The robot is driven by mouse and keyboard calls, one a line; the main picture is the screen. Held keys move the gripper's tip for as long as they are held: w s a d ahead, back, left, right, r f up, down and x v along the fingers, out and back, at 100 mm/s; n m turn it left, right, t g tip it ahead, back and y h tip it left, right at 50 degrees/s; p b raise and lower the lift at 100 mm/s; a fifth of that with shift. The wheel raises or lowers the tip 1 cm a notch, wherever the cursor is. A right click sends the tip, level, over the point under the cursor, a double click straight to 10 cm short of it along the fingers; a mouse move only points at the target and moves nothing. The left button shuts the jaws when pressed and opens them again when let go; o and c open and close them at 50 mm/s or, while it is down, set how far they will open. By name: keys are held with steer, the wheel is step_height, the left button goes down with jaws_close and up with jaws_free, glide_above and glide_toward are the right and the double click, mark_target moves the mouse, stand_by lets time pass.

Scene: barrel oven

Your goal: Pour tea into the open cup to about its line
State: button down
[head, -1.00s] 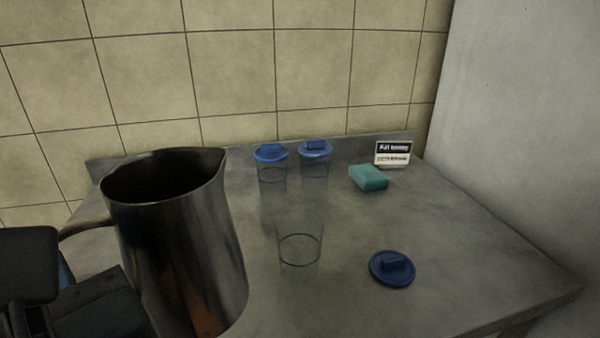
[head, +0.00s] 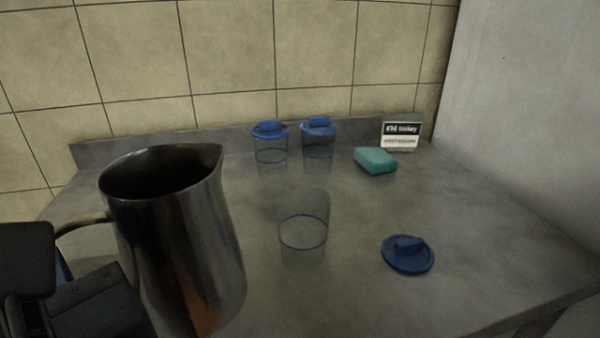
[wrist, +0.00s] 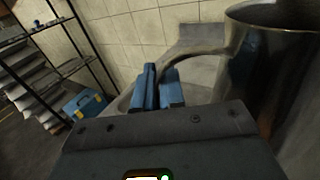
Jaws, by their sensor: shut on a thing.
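A steel pitcher (head: 185,240) stands large at the left of the head view, nearly upright, its spout toward the right. My gripper (wrist: 160,88) is shut on the pitcher's handle, which runs to its blue fingers in the wrist view; the pitcher body (wrist: 275,65) shows at the right there. In the head view the fingertips are mostly hidden. The open clear cup (head: 303,238) stands on the counter to the right of the pitcher, with a dark line around it. I see no tea in it. The pitcher's contents are too dark to tell.
Two lidded cups (head: 271,150) (head: 318,148) stand behind the open cup. A loose blue lid (head: 408,254) lies right of it on the counter (head: 480,230). A green sponge (head: 375,160) and a small sign (head: 401,135) are at the back right, near the wall.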

steer(key=shift+f+b, duration=1.65)
steer(key=shift+f, duration=0.55)
steer(key=shift+r, duration=0.1)
